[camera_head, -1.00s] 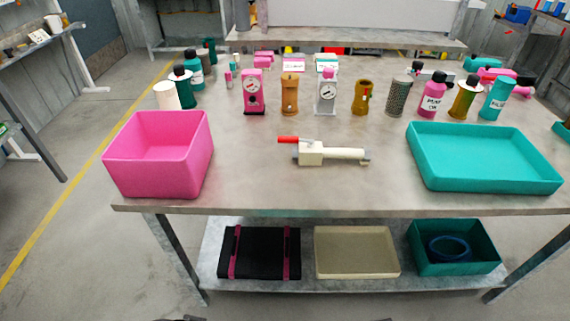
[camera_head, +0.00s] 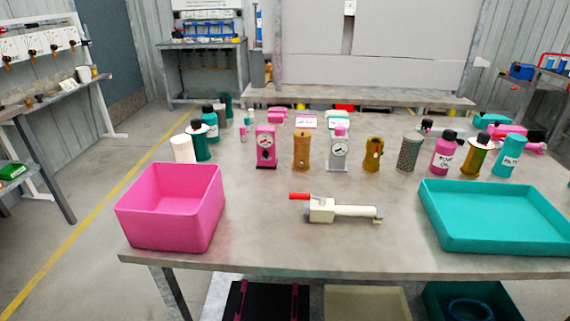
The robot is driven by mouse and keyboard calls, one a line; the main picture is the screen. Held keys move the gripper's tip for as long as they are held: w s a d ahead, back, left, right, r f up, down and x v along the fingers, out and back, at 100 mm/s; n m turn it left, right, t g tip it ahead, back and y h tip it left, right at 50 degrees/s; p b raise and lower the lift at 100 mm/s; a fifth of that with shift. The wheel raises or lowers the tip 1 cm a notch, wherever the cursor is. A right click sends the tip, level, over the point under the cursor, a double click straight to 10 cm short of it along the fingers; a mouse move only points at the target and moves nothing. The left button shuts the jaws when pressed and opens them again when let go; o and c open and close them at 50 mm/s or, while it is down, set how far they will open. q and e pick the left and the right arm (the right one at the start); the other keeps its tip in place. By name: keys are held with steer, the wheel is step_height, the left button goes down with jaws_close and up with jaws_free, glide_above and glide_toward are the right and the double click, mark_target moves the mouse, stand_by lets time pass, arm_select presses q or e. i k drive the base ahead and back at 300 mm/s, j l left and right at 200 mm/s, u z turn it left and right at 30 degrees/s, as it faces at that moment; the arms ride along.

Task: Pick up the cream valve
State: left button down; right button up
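The cream valve (camera_head: 340,211) lies on its side on the grey table (camera_head: 290,246), near the front middle. It has a cream block and tube body, with a red handle at its left end and a greyish right end. Nothing touches it, and there is bare table around it. Neither of my grippers is in the head view.
A pink bin (camera_head: 172,214) stands left of the valve and a teal tray (camera_head: 495,219) stands to its right. Behind it is a row of gauges, bottles and cylinders, with a pink gauge (camera_head: 266,149) and a white gauge (camera_head: 338,151). A shelf below holds a cream tray (camera_head: 366,304).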

mark_target(317, 213)
steer(key=j+z, duration=0.25)
steer(key=z, duration=0.15)
steer(key=i+j+z, duration=0.1)
steer(key=j+z, duration=0.4)
steer(key=z, duration=0.25)
